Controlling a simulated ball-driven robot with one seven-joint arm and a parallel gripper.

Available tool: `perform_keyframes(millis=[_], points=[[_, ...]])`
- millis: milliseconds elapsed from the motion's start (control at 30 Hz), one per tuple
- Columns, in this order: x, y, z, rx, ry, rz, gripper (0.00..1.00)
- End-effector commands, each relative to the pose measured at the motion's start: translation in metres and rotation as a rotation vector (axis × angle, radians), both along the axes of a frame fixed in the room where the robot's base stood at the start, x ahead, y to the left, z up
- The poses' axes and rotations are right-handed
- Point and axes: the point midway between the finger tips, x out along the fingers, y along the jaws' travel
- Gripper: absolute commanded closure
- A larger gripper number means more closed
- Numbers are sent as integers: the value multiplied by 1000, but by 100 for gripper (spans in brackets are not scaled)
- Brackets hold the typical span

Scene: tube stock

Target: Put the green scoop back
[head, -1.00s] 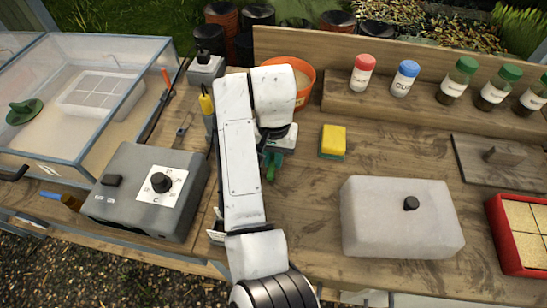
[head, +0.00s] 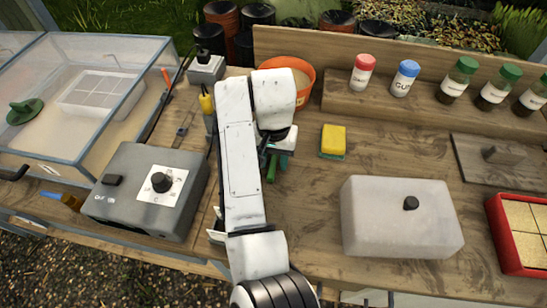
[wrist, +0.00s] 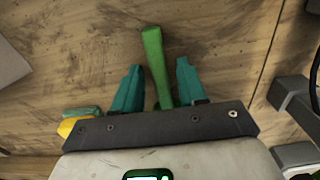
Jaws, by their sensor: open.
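The green scoop (wrist: 154,55) shows in the wrist view as a green handle on the wooden bench, between the two teal fingers of my gripper (wrist: 157,88). The fingers are apart, with a gap on each side of the handle. The scoop's other end is hidden under the gripper body. In the head view the green handle (head: 271,168) sticks out from under my gripper (head: 274,156), near the middle of the bench. My arm covers part of the bench to its left.
An orange pot (head: 303,84) stands behind the gripper, and a yellow sponge (head: 333,141) lies to its right. A pale lidded box (head: 375,220) is at the front right. A grey box with a dial (head: 125,195) is left of my arm. Bare bench lies between sponge and pale box.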

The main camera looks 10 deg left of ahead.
Motion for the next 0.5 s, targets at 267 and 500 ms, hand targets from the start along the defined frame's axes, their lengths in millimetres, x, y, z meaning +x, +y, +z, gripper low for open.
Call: perform_keyframes(millis=[267,500], points=[[1,1,42,2,-5,-1,58],[0,2,96,4,-1,1,58]])
